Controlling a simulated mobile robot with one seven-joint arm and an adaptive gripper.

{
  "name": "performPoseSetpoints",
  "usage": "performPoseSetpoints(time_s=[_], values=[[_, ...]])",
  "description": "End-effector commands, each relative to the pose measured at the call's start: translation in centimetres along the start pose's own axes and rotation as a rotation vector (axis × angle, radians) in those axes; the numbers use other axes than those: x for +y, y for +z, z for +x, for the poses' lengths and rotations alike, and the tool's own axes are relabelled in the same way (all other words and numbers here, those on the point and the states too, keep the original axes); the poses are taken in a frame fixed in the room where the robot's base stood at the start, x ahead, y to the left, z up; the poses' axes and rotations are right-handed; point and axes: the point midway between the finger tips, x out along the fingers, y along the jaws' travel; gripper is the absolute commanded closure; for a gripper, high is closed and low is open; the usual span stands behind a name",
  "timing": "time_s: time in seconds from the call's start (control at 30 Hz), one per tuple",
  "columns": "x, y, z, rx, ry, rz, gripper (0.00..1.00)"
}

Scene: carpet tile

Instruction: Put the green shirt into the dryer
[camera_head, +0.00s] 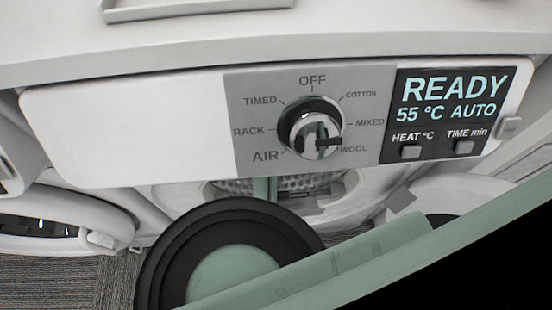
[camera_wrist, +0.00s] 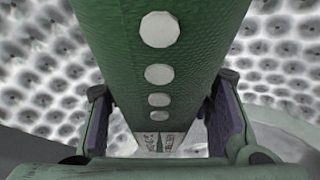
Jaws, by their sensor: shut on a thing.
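The green shirt (camera_wrist: 185,30), dark green with a row of white buttons, runs between the two fingers of my gripper (camera_wrist: 160,125) in the wrist view. My gripper is shut on it. The perforated metal drum of the dryer (camera_wrist: 40,70) surrounds both, so my gripper and the shirt are inside the drum. In the head view the dryer (camera_head: 130,135) shows its white front panel, with the drum opening below it, largely covered by my arm. I cannot clearly make out the shirt or my fingers in that view.
The dryer's dial (camera_head: 315,130) and display (camera_head: 448,108), reading READY 55 °C AUTO, sit just above the opening. Another machine's round door (camera_head: 50,225) stands at the left. Carpet (camera_head: 55,280) shows at the lower left. A white surface lies above the panel.

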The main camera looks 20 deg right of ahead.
Motion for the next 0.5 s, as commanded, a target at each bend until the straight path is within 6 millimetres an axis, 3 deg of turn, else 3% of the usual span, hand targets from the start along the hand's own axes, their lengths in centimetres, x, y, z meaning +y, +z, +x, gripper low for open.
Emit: performPoseSetpoints(time_s=[0.27, 0.5], values=[[0.0, 1.4, 3.1, -0.001, 0.000, -0.002, 0.93], [-0.1, 1.4, 3.3, 0.001, -0.001, -0.002, 0.93]])
